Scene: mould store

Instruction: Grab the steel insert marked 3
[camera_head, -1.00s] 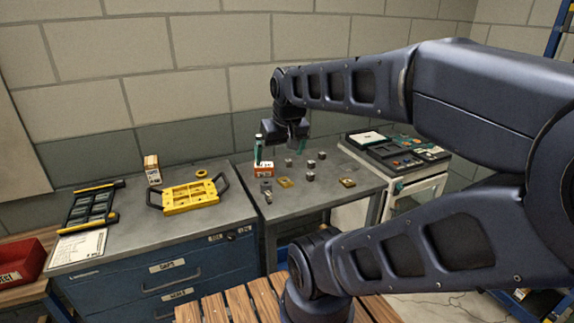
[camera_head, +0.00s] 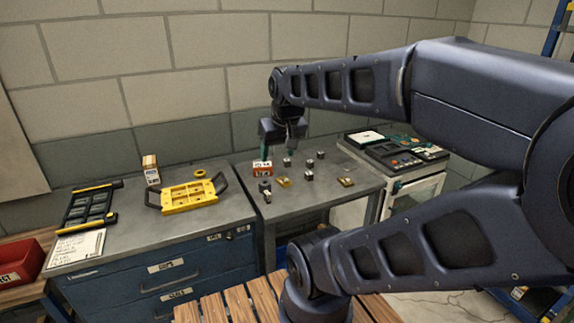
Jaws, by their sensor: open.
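Several small steel inserts stand on the grey metal table; I see one at the back (camera_head: 287,162), one at the right (camera_head: 320,155), one in the middle (camera_head: 309,175) and one at the left front (camera_head: 264,187). Any marks on them are too small to read, so I cannot tell which is 3. My gripper (camera_head: 277,150) hangs from the arm above the back of the table, pointing down. It is open and looks empty, close to the small orange-and-white box and the back insert. The arm partly hides its fingers.
The small orange-and-white box (camera_head: 262,168) stands near the table's left edge. Brass-coloured pieces (camera_head: 283,182) and (camera_head: 346,181) lie among the inserts. A yellow tray with black handles (camera_head: 188,197) sits on the left bench. A dark equipment case (camera_head: 392,152) stands at right.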

